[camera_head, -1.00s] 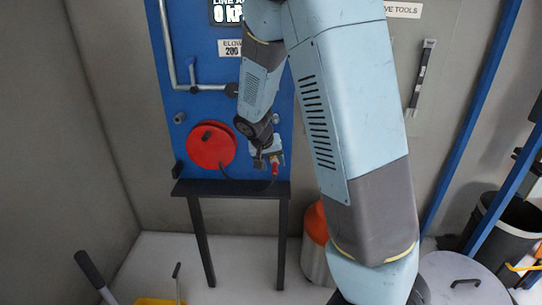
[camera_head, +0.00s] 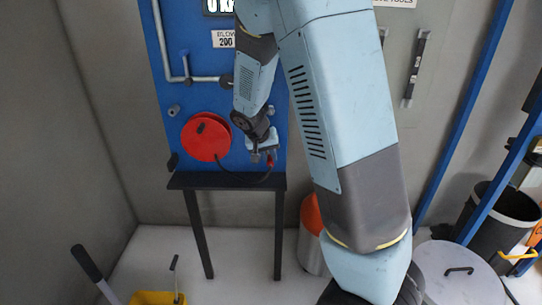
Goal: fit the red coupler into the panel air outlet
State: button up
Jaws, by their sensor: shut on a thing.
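The red coupler (camera_head: 270,161) is small in the head view, in front of the lower right of the blue panel, at the end of a dark hose. My gripper (camera_head: 262,155) is shut on it; the fingers are small and partly hard to make out. The hose (camera_head: 240,180) curves down from a red reel (camera_head: 206,137) on the panel and up to the coupler. A grey round fitting (camera_head: 173,111) sticks out at the panel's left, above the reel; I cannot tell whether it is the air outlet. My arm hides the panel's right part.
A narrow black shelf on legs (camera_head: 225,181) runs under the panel. A grey pipe (camera_head: 190,79) crosses the panel above the reel. An orange-topped container (camera_head: 311,220) stands right of the legs. Yellow equipment (camera_head: 155,297) is at the lower left.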

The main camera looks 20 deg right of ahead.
aim_at(268, 163)
grip_shut()
jog(key=shift+s+a, duration=0.15)
jog(key=shift+s, duration=0.1)
dwell(0.4)
jog(key=shift+s+a, duration=0.1)
jog(key=shift+s, duration=0.25)
jog(key=shift+s+a, duration=0.3)
jog(key=shift+s, duration=0.55)
jog(key=shift+s+a, duration=0.25)
jog(key=shift+s, duration=0.6)
jog(key=shift+s, duration=0.1)
jog(key=shift+s+a, duration=0.35)
jog(key=shift+s, duration=0.6)
jog(key=shift+s+a, duration=0.3)
jog(key=shift+s, duration=0.6)
jog(key=shift+f, duration=0.1)
